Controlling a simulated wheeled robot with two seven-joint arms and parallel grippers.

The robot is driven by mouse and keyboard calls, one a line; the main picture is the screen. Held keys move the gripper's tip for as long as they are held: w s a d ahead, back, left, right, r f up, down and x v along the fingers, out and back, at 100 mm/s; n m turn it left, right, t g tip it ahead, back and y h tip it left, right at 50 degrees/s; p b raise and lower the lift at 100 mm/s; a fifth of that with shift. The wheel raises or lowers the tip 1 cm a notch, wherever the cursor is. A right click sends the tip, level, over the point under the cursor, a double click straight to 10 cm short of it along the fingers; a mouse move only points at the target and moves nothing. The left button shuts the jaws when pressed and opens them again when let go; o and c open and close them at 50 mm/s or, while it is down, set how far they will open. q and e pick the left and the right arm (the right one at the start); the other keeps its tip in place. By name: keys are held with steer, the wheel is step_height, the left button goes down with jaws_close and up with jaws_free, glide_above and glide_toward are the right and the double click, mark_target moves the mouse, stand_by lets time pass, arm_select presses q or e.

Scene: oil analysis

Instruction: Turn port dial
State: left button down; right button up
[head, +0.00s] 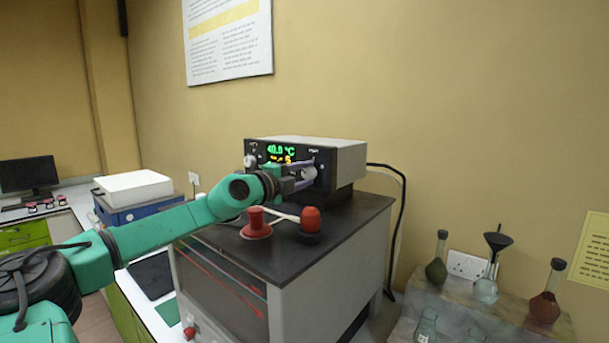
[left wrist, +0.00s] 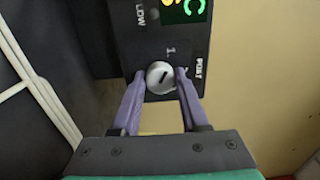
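The port dial (left wrist: 159,77) is a round silver knob with a dark pointer slot, on the black front panel (left wrist: 150,35) beside the printed word PORT. The slot lies at a slant in the left wrist view. My left gripper (left wrist: 160,74) has its two purple fingers on either side of the dial, and they appear to touch it. In the head view the left gripper (head: 306,174) reaches the right part of the instrument's front (head: 347,157); the dial is hidden there behind the fingers. My right gripper shows in neither view.
The instrument stands on a dark-topped cabinet (head: 345,222). A red spool-shaped piece (head: 256,224) and a red-topped knob (head: 310,220) stand on the cabinet below my left wrist. Flasks (head: 487,283) stand at the right. A black cable (head: 402,220) hangs behind the cabinet.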

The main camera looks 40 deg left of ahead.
arm_select(q)
steer(key=shift+f+m, duration=0.15)
steer(key=shift+m, duration=0.15)
steer(key=m+b, duration=0.1)
steer(key=m, duration=0.4)
steer(key=shift+f, duration=0.1)
steer(key=m+b, duration=0.1)
steer(key=m, duration=0.5)
steer(key=shift+f+m+b, duration=0.1)
steer(key=shift+m+b, duration=0.3)
steer(key=m, duration=0.5)
steer(key=shift+d+b, duration=0.1)
steer(key=shift+b, duration=0.2)
steer(key=m, duration=0.6)
steer(key=shift+m, duration=0.4)
steer(key=shift+c, duration=2.1)
jaws_free()
steer(key=shift+s+r, duration=0.1)
steer(key=shift+r, duration=0.1)
